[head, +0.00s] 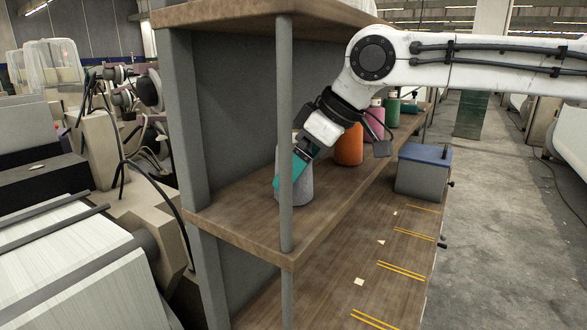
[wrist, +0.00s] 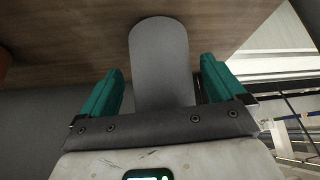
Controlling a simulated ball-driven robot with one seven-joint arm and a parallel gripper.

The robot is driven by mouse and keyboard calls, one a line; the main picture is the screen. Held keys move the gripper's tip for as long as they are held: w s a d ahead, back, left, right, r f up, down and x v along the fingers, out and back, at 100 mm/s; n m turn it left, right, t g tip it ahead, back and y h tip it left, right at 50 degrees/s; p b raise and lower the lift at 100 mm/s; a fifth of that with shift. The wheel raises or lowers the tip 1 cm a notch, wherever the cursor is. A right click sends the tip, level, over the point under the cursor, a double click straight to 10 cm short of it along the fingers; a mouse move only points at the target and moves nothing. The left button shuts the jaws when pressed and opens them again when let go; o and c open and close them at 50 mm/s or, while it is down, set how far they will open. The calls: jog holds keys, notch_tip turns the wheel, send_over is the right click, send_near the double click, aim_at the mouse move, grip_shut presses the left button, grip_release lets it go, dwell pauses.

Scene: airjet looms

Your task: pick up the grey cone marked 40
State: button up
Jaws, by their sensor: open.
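A grey cone (head: 300,188) stands on the middle shelf of the rack, at its near end behind a thin grey post. No number can be read on it. In the wrist view the grey cone (wrist: 160,62) lies between two teal fingers, with a gap showing on the left side and little on the right. My gripper (head: 285,176) is open and reaches down to the cone from the upper right. In the wrist view my gripper (wrist: 162,85) has its fingers on either side of the cone. Part of the cone is hidden by the gripper and the post.
Orange (head: 349,147), pink (head: 375,122) and green (head: 392,108) cones stand farther along the same shelf. The upright post (head: 285,130) stands close to my gripper. A blue-topped grey box (head: 423,170) sits on the lower surface at the right. Looms fill the left.

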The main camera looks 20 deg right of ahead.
jog(key=shift+c, duration=0.3)
jog(key=c, duration=1.2)
